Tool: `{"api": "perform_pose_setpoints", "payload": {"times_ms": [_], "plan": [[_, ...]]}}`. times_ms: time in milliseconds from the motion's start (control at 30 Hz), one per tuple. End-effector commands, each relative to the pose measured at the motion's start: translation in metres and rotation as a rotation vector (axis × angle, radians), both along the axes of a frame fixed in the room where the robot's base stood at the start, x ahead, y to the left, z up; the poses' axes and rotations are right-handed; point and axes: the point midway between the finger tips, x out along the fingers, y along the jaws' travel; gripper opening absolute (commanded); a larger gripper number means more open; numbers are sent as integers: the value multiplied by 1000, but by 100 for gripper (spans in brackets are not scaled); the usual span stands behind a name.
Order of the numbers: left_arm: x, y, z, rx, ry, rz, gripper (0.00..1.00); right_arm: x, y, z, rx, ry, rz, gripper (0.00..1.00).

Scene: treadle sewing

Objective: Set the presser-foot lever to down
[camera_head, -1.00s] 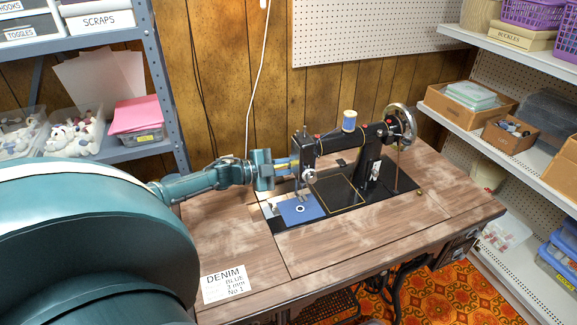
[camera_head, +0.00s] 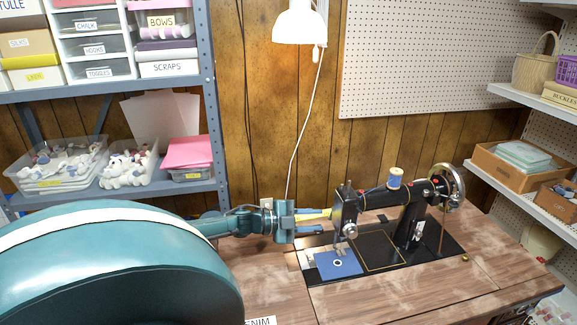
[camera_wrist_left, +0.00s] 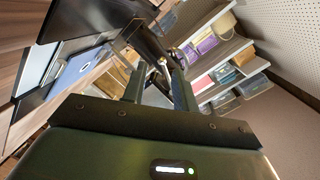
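The black sewing machine (camera_head: 417,214) stands on the wooden table, its needle head (camera_head: 345,211) at the left end. Blue cloth (camera_head: 338,264) lies under the needle, and it also shows in the left wrist view (camera_wrist_left: 78,66). My left gripper (camera_head: 326,221) is just left of the head, with its fingers pointing at it. In the left wrist view the two fingers (camera_wrist_left: 156,82) stand apart with nothing clearly held between them. The presser-foot lever is too small or hidden to make out. My right gripper is not in view.
A white lamp (camera_head: 299,24) hangs above. Shelves with boxes (camera_head: 520,165) stand at right, others at left. The table's front right is clear.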

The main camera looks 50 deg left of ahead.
Motion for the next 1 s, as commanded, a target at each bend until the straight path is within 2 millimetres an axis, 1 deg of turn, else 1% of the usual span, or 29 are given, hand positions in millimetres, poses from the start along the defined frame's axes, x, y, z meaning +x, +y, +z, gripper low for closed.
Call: {"api": "perform_pose_setpoints", "payload": {"times_ms": [33,200,400,600,1000], "plan": [[-10,5,1,0,5,1,29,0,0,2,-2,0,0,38],[-37,18,5,2,6,0,29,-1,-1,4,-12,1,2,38],[-60,28,10,0,2,-1,29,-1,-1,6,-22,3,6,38],[-69,33,12,-1,-1,-2,29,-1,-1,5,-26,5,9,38],[-69,34,12,-1,-1,-2,29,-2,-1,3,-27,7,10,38]]}}
